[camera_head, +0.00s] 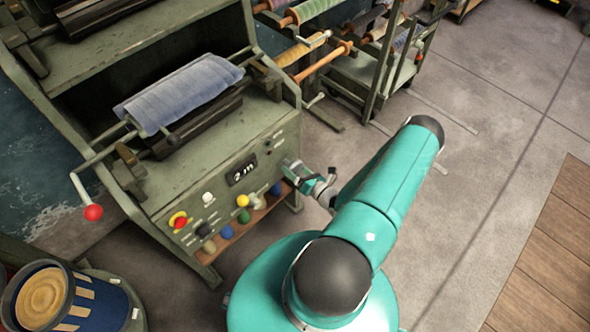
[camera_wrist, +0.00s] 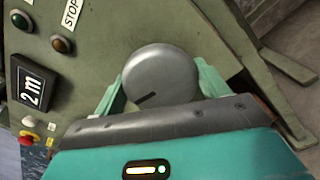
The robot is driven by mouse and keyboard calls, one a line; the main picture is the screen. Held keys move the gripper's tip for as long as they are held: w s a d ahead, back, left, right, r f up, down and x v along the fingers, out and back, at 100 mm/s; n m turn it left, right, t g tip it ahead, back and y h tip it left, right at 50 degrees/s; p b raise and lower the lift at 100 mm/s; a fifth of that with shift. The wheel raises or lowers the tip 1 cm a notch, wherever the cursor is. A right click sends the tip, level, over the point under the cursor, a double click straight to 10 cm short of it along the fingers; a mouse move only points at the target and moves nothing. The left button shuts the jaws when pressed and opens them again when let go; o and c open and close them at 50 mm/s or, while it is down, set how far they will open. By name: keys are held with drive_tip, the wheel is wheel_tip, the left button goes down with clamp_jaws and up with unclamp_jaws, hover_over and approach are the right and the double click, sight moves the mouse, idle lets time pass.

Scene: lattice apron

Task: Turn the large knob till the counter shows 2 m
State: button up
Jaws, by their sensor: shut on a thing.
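The large grey knob (camera_wrist: 160,72) shows in the wrist view, round, with a dark pointer line near its lower edge. My gripper (camera_wrist: 162,90) has one teal finger on each side of it and is shut on it. In the head view my gripper (camera_head: 293,171) is at the right end of the machine's front panel and mostly hides the knob. The counter (camera_wrist: 34,86) is a black window with white characters, turned sideways in the wrist view, and reads 2 m. It also shows in the head view (camera_head: 241,173), too small to read surely.
The green machine (camera_head: 225,135) carries a roll of blue-grey cloth (camera_head: 180,92) and a red-ended crank (camera_head: 92,211). Several coloured knobs and a red stop button (camera_head: 180,222) are on its panel. A blue drum (camera_head: 75,305) stands lower left. Floor at right is clear.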

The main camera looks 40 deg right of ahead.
drive_tip(key=shift+m, duration=1.3)
drive_tip(key=o, duration=1)
drive_tip(key=shift+s, duration=0.1)
drive_tip(key=s, duration=1.3)
drive_tip(key=shift+s+d, duration=0.2)
drive_tip(key=shift+s, duration=0.15)
